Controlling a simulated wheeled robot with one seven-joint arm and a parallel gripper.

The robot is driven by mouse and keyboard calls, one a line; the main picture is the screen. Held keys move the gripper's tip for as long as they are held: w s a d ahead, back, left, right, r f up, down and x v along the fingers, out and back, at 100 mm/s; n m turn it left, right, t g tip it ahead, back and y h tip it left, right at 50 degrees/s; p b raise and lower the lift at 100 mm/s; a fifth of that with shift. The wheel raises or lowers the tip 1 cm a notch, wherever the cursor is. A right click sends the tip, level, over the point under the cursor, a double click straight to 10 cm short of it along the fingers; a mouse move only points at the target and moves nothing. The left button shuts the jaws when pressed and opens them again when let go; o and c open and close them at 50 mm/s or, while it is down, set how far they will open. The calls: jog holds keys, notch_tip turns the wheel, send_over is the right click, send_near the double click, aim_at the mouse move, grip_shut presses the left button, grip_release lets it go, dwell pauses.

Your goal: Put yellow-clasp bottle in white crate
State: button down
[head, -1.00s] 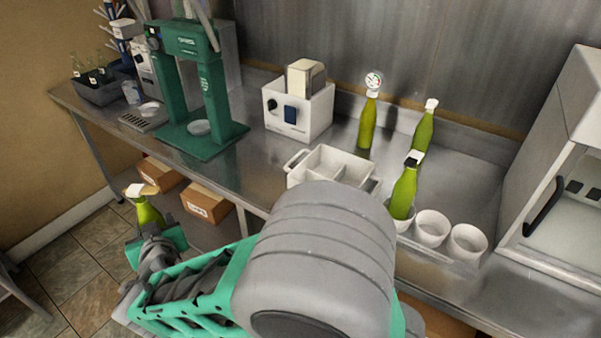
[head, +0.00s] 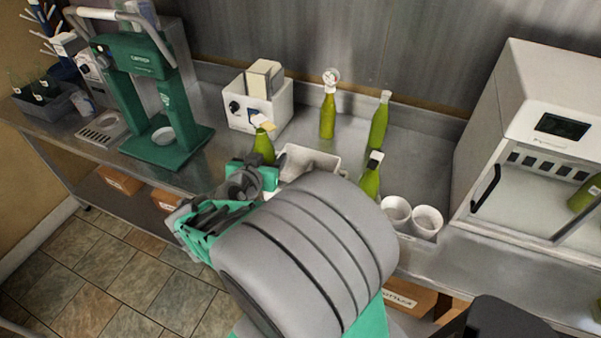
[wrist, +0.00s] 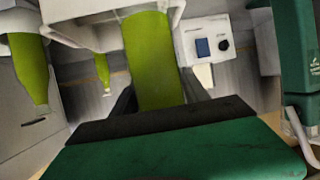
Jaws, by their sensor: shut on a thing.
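A green bottle (head: 263,146) with a pale yellow-tan top stands upright in my gripper (head: 262,170). In the wrist view the green body of the held bottle (wrist: 151,60) fills the space between the dark fingers of my gripper (wrist: 158,97). The white crate (head: 325,157) is on the steel counter, just right of the held bottle in the head view. My arm hides its near side. In the wrist view a pale wall of the crate (wrist: 85,12) shows beside the bottle. I cannot tell whether the bottle is over the crate's rim.
A gauge-topped bottle (head: 328,112) and a pale-capped bottle (head: 379,122) stand behind the crate. A dark-clasped bottle (head: 371,176) and white cups (head: 427,221) are right of it. A white box (head: 243,112) is behind; a green press (head: 165,110) stands left.

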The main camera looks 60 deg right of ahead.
jog(key=s+d+r+m+g+p, duration=0.2)
jog(key=s+d, duration=0.1)
jog(key=s, duration=0.3)
jog(key=s+d+r+m+g+p, duration=0.1)
jog(key=s+d+r+m+g, duration=0.15)
jog(key=s, duration=0.35)
jog(key=w+d+f+b, duration=0.2)
jog(key=d+f+b, duration=0.1)
jog(key=d+f, duration=0.3)
jog(key=w+d+f+b, duration=0.2)
jog(key=d+f+b, duration=0.1)
jog(key=d+f, duration=0.3)
jog(key=shift+w+d+f+h+b, duration=0.3)
jog(key=shift+w+d+f+h, duration=0.05)
jog(key=shift+d+f+h, duration=0.1)
jog(key=shift+f+n+b, duration=0.25)
jog(key=shift+f+b, duration=0.15)
jog(key=shift+b, duration=0.1)
jog(key=shift+a+f, duration=0.15)
jog(key=shift+f, duration=0.05)
